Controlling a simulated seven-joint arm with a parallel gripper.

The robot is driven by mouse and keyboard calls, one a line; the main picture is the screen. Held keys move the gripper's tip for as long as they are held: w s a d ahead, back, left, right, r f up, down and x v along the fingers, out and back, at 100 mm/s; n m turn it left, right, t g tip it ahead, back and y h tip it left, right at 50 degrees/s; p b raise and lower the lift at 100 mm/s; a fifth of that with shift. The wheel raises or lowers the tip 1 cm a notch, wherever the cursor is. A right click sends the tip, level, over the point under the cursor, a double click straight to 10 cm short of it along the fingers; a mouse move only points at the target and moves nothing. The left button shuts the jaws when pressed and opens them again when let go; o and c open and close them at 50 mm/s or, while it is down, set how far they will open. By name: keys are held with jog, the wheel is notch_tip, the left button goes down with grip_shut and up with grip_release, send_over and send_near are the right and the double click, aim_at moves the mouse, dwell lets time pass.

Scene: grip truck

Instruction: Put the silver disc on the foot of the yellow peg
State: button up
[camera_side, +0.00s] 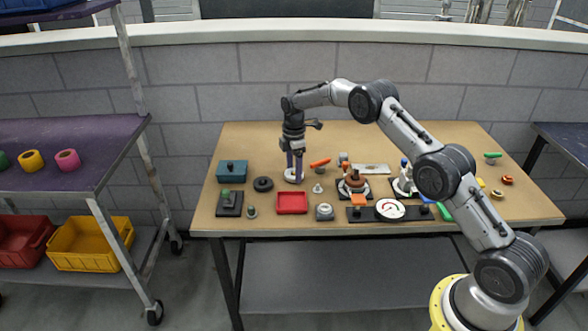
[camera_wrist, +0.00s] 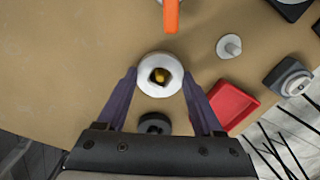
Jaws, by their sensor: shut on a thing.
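The silver disc (camera_wrist: 146,84) is a pale ring with a dark hole, held between the two purple fingers of my gripper (camera_wrist: 160,76) in the wrist view. The tip of the yellow peg (camera_wrist: 160,75) shows inside the hole, so the disc is over or around the peg. In the side view my gripper (camera_side: 294,168) points straight down, and the disc (camera_side: 293,176) shows at its fingertips, low over the table. The peg's lower part and foot are hidden. I cannot tell how far down the peg the disc sits.
An orange bar (camera_side: 320,162) lies close to the right of my gripper. A red tray (camera_side: 292,202) is in front, with a small grey knob (camera_side: 318,188) nearby. The table behind is clear.

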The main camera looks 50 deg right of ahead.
jog(key=shift+f, duration=0.1)
jog(key=o, duration=1.5)
jog(key=shift+c, duration=0.2)
jog(key=shift+r, duration=3.75)
jog(key=shift+a, duration=0.1)
